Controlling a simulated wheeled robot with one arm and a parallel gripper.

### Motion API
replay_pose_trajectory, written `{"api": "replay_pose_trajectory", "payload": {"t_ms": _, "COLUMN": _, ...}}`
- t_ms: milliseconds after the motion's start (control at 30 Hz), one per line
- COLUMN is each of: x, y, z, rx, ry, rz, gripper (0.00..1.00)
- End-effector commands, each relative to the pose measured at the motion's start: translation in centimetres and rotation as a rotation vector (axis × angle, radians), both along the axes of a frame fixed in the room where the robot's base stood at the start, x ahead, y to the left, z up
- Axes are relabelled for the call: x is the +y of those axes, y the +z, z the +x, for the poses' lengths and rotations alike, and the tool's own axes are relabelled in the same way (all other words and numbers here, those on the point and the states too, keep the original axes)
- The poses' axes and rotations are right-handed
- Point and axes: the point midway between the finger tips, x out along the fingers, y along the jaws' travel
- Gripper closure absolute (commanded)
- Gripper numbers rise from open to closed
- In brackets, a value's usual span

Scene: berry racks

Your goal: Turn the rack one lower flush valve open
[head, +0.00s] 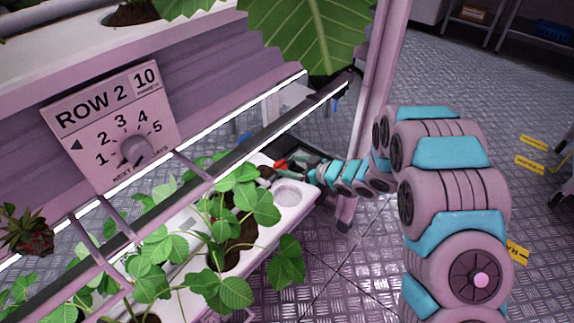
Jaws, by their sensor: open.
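A small red part, seemingly the lower flush valve's handle (281,165), shows at the far end of the lower white planter trough (300,207). My gripper (291,171) is right at this red part, at the end of my teal and pink arm coming in from the right. The jaws are small and dark in this view. I cannot tell whether they touch the handle or sit around it. The exact turn of the handle is too small to read.
Strawberry plants (235,200) fill the lower trough. A sign reading ROW 2 (112,128) with a dial hangs at left. A pink rack post (378,75) stands close beside my arm. Bright light bars (285,130) cross above the trough.

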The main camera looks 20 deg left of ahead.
Motion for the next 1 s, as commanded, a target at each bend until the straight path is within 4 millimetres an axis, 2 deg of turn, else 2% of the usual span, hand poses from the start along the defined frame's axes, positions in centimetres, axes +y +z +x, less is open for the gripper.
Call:
{"api": "replay_pose_trajectory", "payload": {"t_ms": 200, "x": -3.1, "y": 1.4, "z": -1.1, "rx": -0.003, "ry": -0.002, "rz": 0.001, "gripper": 0.15}}
{"api": "replay_pose_trajectory", "payload": {"t_ms": 367, "x": -4.4, "y": 1.9, "z": -1.7, "rx": 0.000, "ry": -0.001, "rz": 0.000, "gripper": 0.15}}
{"api": "replay_pose_trajectory", "payload": {"t_ms": 1000, "x": -4.7, "y": 2.1, "z": -1.8, "rx": -0.001, "ry": 0.000, "rz": 0.001, "gripper": 0.15}}
